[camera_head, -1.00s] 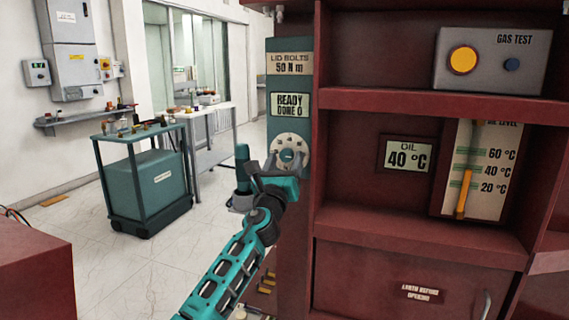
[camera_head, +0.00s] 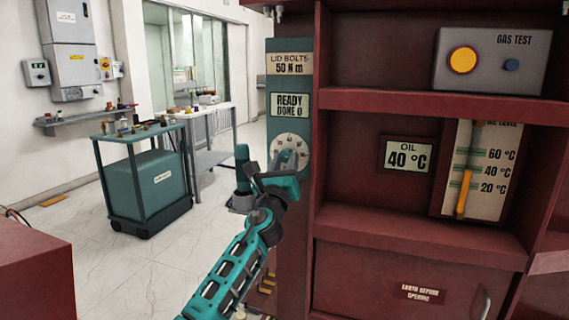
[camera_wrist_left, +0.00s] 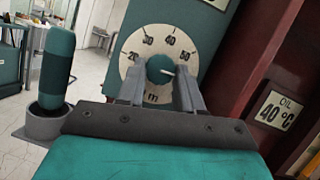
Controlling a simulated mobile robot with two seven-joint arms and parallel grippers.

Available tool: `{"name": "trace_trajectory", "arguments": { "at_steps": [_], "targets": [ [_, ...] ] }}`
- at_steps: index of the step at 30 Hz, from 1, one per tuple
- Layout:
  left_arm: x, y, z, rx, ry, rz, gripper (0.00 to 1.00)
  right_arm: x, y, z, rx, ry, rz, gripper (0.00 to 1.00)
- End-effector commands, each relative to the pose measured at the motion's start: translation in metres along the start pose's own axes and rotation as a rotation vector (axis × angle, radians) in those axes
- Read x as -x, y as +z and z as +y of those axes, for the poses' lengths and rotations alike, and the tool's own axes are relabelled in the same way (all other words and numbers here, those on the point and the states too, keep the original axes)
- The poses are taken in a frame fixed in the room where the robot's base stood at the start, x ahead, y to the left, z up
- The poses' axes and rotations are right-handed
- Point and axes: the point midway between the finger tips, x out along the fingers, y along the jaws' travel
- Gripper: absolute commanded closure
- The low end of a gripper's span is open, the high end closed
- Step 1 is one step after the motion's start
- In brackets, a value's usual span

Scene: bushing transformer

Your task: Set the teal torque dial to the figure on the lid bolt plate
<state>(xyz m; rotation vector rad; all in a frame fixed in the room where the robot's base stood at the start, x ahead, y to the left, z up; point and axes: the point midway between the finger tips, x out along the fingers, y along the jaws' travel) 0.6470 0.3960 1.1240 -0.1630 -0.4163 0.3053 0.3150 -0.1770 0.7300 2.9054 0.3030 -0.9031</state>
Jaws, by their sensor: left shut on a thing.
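The lid bolt plate (camera_head: 290,64) reads "LID BOLTS 50 N m" at the top of a teal post. Below it, the round white dial face (camera_head: 281,142) is partly covered by my left gripper (camera_head: 284,164). In the left wrist view, the dial face (camera_wrist_left: 150,43) carries 20, 30, 40 and 50, and the teal torque dial knob (camera_wrist_left: 159,69) sits at its centre. A small white mark shows at the knob's right side; its exact reading is unclear. My left gripper (camera_wrist_left: 160,82) has one finger on each side of the knob and is shut on it. My right gripper is not in view.
A display (camera_head: 290,104) reads "READY DONE 0". A teal-handled tool (camera_wrist_left: 57,68) stands in a grey holder left of the gripper. A red cabinet (camera_head: 420,225) with an oil display (camera_head: 405,154) is close on the right. A teal cart (camera_head: 150,185) stands behind.

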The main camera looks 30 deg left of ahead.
Motion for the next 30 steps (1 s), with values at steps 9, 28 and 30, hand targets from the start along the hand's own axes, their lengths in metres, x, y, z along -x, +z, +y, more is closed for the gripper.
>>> {"name": "trace_trajectory", "arguments": {
  "at_steps": [9, 28, 30],
  "targets": [
    [0.000, 0.001, -0.004, 0.215, 0.090, 0.007, 0.95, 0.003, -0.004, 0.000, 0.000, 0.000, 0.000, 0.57],
    [-0.001, 0.003, -0.007, 0.612, 0.258, 0.021, 0.95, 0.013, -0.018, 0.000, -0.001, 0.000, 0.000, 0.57],
    [-0.001, 0.003, -0.007, 0.633, 0.266, 0.022, 0.95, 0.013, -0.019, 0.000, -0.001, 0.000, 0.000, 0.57]
  ]
}}
